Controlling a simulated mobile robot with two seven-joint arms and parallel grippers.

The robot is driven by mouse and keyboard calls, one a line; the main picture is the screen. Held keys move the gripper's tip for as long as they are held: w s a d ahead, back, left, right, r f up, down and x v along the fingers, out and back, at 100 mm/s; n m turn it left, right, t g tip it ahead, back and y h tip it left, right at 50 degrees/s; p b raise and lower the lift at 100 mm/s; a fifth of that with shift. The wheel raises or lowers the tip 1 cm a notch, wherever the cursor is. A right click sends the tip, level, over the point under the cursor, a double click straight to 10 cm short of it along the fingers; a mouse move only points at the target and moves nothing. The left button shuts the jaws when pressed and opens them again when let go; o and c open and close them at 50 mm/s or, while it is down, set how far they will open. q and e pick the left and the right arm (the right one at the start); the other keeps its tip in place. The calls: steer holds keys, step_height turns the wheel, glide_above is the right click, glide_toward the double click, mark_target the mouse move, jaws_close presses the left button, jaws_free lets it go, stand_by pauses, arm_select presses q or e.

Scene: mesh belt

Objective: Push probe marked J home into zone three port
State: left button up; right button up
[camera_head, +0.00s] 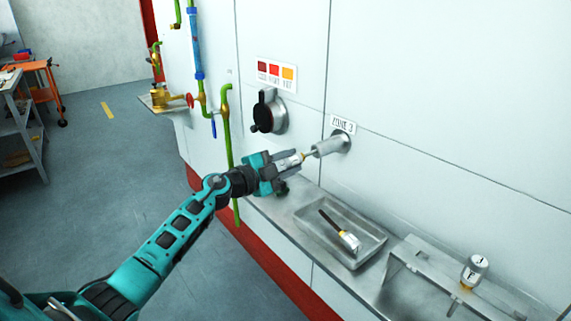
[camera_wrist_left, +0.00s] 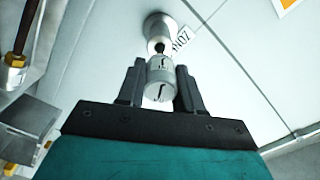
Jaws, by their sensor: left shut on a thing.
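My left gripper (camera_head: 292,160) is shut on a silver probe (camera_wrist_left: 161,80), which also shows between the fingers in the head view (camera_head: 297,158). The probe's end and side carry a mark that looks like an upside-down J. The zone three port (camera_head: 332,144) is a metal tube sticking out of the wall below the ZONE 3 label (camera_head: 343,125). In the wrist view the port (camera_wrist_left: 157,28) is straight ahead of the probe. The probe's thin front end meets the port mouth, roughly in line; I cannot tell how far inside it is. My right gripper is not in view.
A metal tray (camera_head: 376,243) on the ledge holds another probe (camera_head: 347,239) with a dark rod. A rack (camera_head: 425,265) at the right holds a lettered silver probe (camera_head: 474,270). A black-handled dial (camera_head: 270,112) and green pipes (camera_head: 226,130) are on the wall to the left.

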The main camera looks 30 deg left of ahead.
mark_target(300, 158)
arm_select(q)
steer(key=shift+b+x, duration=0.3)
steer(key=shift+x, duration=1.6)
steer(key=o, duration=1.1)
steer(key=shift+c, duration=0.2)
steer(key=v, duration=1.3)
